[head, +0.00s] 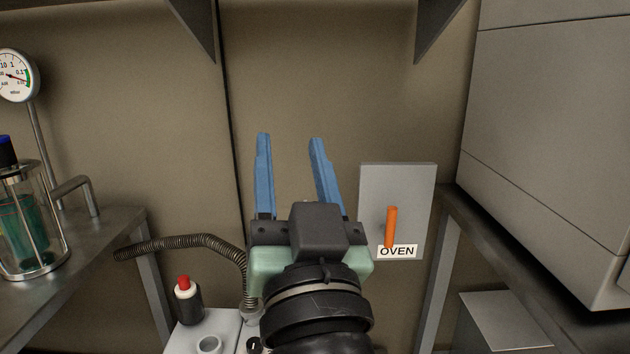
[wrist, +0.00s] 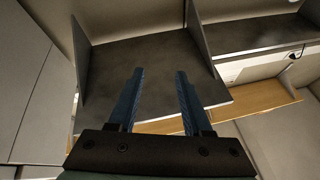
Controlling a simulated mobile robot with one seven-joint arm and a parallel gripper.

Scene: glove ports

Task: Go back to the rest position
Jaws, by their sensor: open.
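My gripper (head: 290,137) is in the middle of the head view, its two blue fingers pointing up and held apart with nothing between them. It is left of the grey wall plate marked OVEN and touches nothing that I can see. In the wrist view my gripper (wrist: 159,72) also shows open and empty, with a dark grey shelf surface (wrist: 150,50) beyond its fingertips.
An orange lever (head: 391,227) stands on the OVEN plate (head: 372,190). A large grey cabinet (head: 550,140) is at right. A bench at left holds a glass vessel (head: 30,230) and gauge (head: 17,76). A red-capped bottle (head: 187,305) and ribbed hose (head: 190,241) are low left.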

